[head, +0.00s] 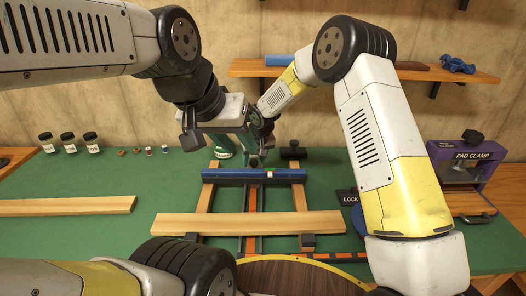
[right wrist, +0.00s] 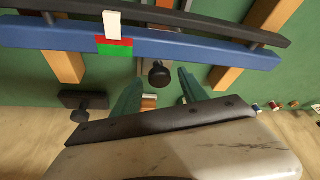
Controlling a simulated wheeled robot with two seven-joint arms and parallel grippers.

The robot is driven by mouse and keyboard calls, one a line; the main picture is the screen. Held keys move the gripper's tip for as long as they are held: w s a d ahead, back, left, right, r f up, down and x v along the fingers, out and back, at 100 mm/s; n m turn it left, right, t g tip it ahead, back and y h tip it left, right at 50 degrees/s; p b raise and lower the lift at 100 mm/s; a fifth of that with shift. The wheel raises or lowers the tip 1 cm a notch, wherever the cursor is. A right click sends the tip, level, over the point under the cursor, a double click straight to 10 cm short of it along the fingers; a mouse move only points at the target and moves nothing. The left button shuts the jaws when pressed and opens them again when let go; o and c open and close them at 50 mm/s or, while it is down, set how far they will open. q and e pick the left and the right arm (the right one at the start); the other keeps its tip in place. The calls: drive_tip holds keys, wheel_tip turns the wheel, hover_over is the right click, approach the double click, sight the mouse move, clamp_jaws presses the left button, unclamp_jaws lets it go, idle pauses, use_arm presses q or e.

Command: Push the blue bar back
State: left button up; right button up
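The blue bar (head: 230,176) lies crosswise over two wooden rails in the middle of the green bench. It crosses the upper part of the right wrist view (right wrist: 200,48), with a dark strip along it and a white pointer over a red and green mark. My right gripper (head: 257,160) is just beyond the bar's far side. In the right wrist view its two green fingers (right wrist: 157,85) are apart with a black knob (right wrist: 158,73) near their tips, not visibly gripped. My left gripper (head: 226,142) is close by, behind the bar; its fingers overlap other parts and their opening is unclear.
A light wooden board (head: 250,223) lies across the rails nearer me, and another (head: 65,206) lies at left. A black knobbed block (head: 293,152) stands behind the bar, right. A LOCK plate (head: 348,197) and purple pad clamp (head: 472,157) are at right. Small jars stand back left.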

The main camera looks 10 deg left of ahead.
drive_tip(key=shift+v, duration=3.85)
drive_tip(key=shift+r, duration=0.15)
drive_tip(key=s+d+r+m, duration=0.1)
drive_tip(key=s+d+r, duration=0.2)
drive_tip(key=d+r, duration=0.3)
drive_tip(key=s+d+r+m+t, duration=0.1)
drive_tip(key=s+d+r, duration=0.2)
drive_tip(key=d+r, duration=0.3)
drive_tip(key=s+d+r+m, duration=0.1)
drive_tip(key=s+d+r, duration=0.2)
drive_tip(key=d+r, duration=0.3)
drive_tip(key=s+d+m, duration=0.1)
drive_tip(key=s+d, duration=0.5)
drive_tip(key=s, duration=0.4)
drive_tip(key=s+d+r+m+t, duration=0.1)
drive_tip(key=s+d+m, duration=0.1)
drive_tip(key=s+d, duration=0.5)
drive_tip(key=shift+s+r, duration=0.3)
drive_tip(key=shift+s, duration=1.6)
